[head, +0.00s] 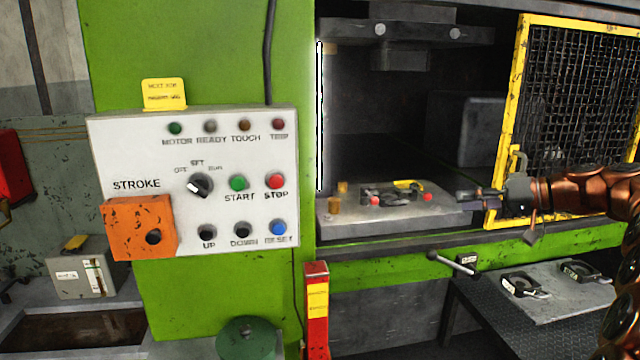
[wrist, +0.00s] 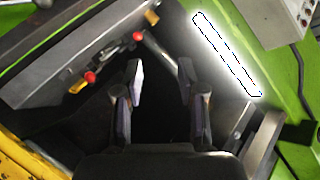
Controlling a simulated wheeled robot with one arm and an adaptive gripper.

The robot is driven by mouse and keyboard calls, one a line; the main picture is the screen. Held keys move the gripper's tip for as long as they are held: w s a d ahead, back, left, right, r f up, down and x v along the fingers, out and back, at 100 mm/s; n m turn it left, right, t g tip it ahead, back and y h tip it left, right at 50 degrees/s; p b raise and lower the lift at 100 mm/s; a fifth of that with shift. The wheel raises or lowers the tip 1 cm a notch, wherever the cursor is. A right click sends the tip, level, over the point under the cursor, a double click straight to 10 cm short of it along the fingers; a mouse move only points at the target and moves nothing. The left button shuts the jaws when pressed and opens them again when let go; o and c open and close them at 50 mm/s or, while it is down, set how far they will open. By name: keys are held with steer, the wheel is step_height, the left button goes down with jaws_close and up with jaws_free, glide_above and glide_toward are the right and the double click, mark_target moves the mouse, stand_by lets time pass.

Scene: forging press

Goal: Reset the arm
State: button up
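My arm comes in from the right edge of the head view, copper-coloured. My gripper (head: 478,199) is in front of the press opening, at the right end of the die bed, pointing left. In the wrist view my gripper (wrist: 156,88) has its two fingers apart with a dark gap between them. Nothing is held. The press bed (head: 340,225) carries a die with red and yellow parts (head: 395,192). In the wrist view, red-knobbed parts (wrist: 90,77) lie on the bed left of the fingers.
A yellow-framed mesh guard (head: 522,60) stands open at the right, close behind my arm. A white control panel (head: 120,150) is on the green press column. A lever (head: 452,264) sticks out below the bed. A side table (head: 545,300) holds clamp-like tools at lower right.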

steer(key=s+a+f+m+g+h, duration=0.1)
steer(key=s+a+f+g+h, duration=0.15)
steer(key=s+a+f, duration=0.5)
steer(key=s+a+f+m+g+h, duration=0.1)
steer(key=s+a+f+g+h, duration=0.2)
steer(key=s+a, duration=0.85)
steer(key=s+d+f+g+h, duration=0.2)
steer(key=s+f, duration=0.4)
steer(key=s, duration=0.7)
steer(key=s+d+f+g+h, duration=0.2)
steer(key=s+f+h, duration=0.2)
steer(key=s, duration=1)
step_height(320, 180, down, 2)
steer(key=shift+f+m, duration=0.1)
steer(key=shift+m, duration=0.3)
